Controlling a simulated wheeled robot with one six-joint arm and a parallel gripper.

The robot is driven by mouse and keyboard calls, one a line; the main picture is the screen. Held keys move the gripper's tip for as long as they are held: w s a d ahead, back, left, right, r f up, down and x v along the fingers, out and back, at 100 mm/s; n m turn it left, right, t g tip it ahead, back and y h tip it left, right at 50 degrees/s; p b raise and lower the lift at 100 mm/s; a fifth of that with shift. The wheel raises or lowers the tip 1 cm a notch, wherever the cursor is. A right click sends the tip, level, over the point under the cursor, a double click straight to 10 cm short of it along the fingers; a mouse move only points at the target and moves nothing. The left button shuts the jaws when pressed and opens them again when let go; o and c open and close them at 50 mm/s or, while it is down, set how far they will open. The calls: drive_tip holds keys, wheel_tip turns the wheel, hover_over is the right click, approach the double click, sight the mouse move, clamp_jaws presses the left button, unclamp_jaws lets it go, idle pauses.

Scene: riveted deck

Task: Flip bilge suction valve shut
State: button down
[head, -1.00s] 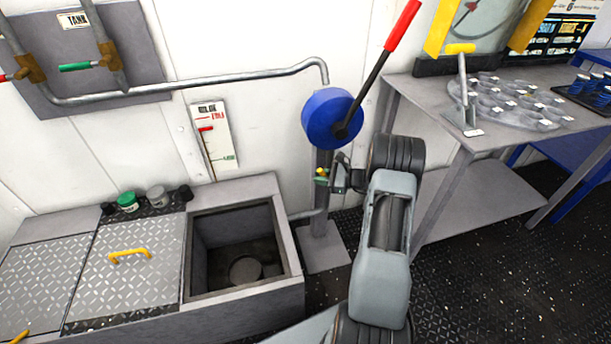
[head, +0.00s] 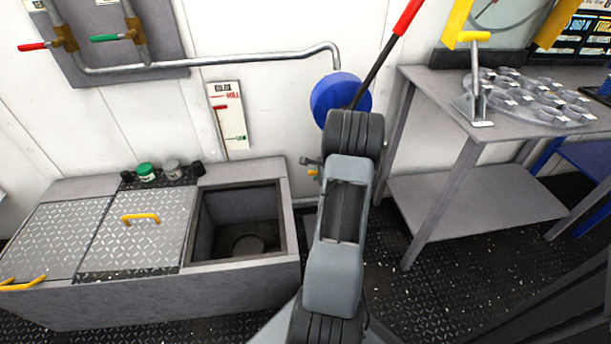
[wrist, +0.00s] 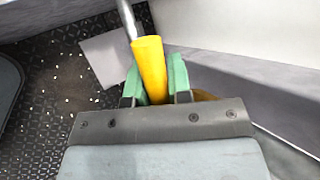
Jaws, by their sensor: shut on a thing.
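The yellow handle (wrist: 149,62) of the bilge suction valve lies between the two green fingers of my gripper (wrist: 154,84) in the wrist view. My gripper is shut on it. A grey metal rod or pipe runs up from the handle's far end. In the head view only a small yellow bit of the handle (head: 313,173) shows, left of my arm and below the blue pump (head: 334,96). My arm hides the pump stand and most of the valve there, so I cannot tell the lever's exact angle.
The pump's red-tipped lever (head: 407,16) rises behind my arm. An open bilge well (head: 240,255) lies to the left, beside a checkered hatch with a yellow handle (head: 140,218). A grey workbench (head: 430,90) stands to the right.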

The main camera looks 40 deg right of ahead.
drive_tip(key=shift+s+d+f+n+g+h+b, duration=0.1)
drive_tip(key=shift+f+n+g+h+b, duration=0.2)
drive_tip(key=shift+f+g+h+b, duration=0.25)
drive_tip(key=shift+f, duration=0.1)
drive_tip(key=c, duration=1.1)
unclamp_jaws()
drive_tip(key=shift+o, duration=0.2)
drive_tip(key=p+v, duration=0.5)
drive_tip(key=v, duration=0.9)
